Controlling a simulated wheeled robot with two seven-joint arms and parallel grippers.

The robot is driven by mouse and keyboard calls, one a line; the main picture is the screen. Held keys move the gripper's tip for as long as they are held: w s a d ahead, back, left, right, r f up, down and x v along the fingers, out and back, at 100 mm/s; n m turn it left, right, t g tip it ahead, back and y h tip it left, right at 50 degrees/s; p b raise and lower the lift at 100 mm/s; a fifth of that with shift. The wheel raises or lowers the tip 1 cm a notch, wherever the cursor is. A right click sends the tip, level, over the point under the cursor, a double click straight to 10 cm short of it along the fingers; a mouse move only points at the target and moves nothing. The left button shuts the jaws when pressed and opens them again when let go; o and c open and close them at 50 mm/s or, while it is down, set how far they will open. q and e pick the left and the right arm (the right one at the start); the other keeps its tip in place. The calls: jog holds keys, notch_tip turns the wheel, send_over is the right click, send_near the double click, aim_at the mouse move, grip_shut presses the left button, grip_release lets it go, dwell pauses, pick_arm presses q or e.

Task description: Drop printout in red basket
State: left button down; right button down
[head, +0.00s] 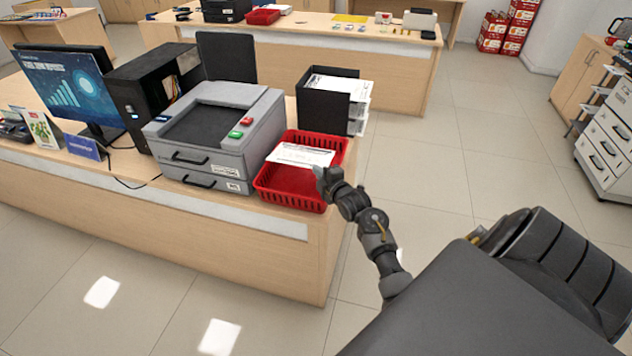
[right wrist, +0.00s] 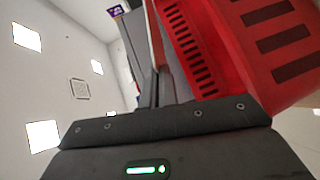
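The printout (head: 302,155), a white sheet with dark print, is at the red basket (head: 290,198); its near right end is at my right gripper (head: 325,178). In the right wrist view the printout (right wrist: 153,38) shows as a thin pale edge between the dark fingers of my right gripper (right wrist: 155,75), which look shut on it. The basket's slotted red wall (right wrist: 225,60) is close beside the fingers there. I cannot tell whether the sheet touches the basket floor. My left gripper is not in view.
A grey printer (head: 215,130) stands left of the basket, and a black tray holder with papers (head: 327,100) stands behind it. A monitor (head: 65,85) and black computer case (head: 140,95) are farther left. The counter's right edge is close to the basket; open floor lies beyond.

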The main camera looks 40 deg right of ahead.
jog(key=shift+w+d+f+b, duration=0.2)
jog(key=shift+w+d+b, duration=0.2)
jog(key=shift+d, duration=0.2)
jog(key=shift+w+d+f+b, duration=0.15)
jog(key=shift+w+d+b, duration=0.2)
jog(key=shift+d, duration=0.2)
jog(key=c, duration=1.6)
grip_release()
jog(key=shift+s, duration=0.35)
jog(key=b+v, duration=0.1)
jog(key=v, duration=0.9)
jog(key=shift+a, duration=0.1)
